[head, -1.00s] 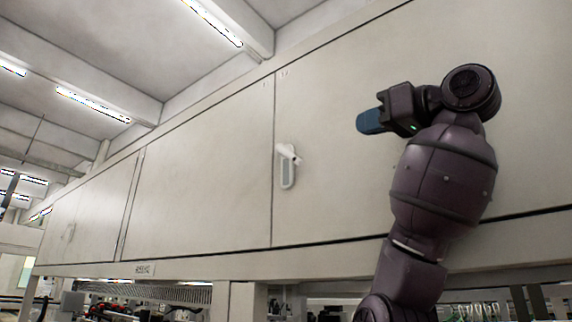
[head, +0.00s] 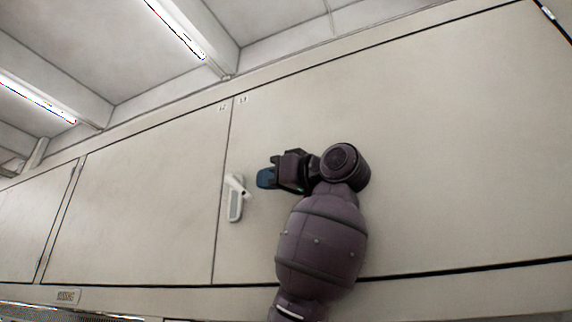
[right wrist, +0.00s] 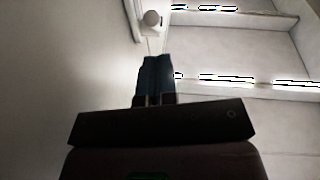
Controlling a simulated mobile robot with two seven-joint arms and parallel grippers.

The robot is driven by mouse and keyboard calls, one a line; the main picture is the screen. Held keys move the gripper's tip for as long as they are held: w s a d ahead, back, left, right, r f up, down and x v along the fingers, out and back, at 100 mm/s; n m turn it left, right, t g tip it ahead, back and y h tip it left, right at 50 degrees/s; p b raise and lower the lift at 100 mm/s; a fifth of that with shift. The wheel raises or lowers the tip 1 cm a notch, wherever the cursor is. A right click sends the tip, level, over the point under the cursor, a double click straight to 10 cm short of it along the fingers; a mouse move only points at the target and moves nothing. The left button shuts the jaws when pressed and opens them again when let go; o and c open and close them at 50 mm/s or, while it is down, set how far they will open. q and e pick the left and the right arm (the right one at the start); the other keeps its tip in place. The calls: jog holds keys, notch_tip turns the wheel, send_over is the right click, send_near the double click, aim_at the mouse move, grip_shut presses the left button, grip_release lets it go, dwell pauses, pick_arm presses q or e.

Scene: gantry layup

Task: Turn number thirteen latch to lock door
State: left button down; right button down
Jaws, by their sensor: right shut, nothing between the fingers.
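The latch (head: 235,200) is a white handle on a pale oval plate, on the door (head: 420,160) near its left edge. Its handle is tilted, with its upper end to the left. A small label, seemingly 13, sits at the door's top left corner. My right gripper (head: 263,178) is shut and empty, its blue fingers just right of the latch's upper part and apart from it in the picture. In the right wrist view the shut blue fingers (right wrist: 155,72) point toward the latch's round white end (right wrist: 151,18). My left gripper is not in view.
A neighbouring cabinet door (head: 140,200) lies left of the seam beside the latch. Ceiling beams and lamps (head: 180,28) are above. A ledge with a label plate (head: 66,296) runs below the doors. The door face around the latch is otherwise bare.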

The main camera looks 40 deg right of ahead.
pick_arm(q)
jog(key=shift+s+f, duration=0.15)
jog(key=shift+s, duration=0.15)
pick_arm(e)
jog(key=shift+w+a+f, duration=0.1)
jog(key=shift+w+f, duration=0.65)
jog(key=shift+w, duration=0.25)
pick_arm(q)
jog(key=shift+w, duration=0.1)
pick_arm(e)
jog(key=shift+f, duration=0.1)
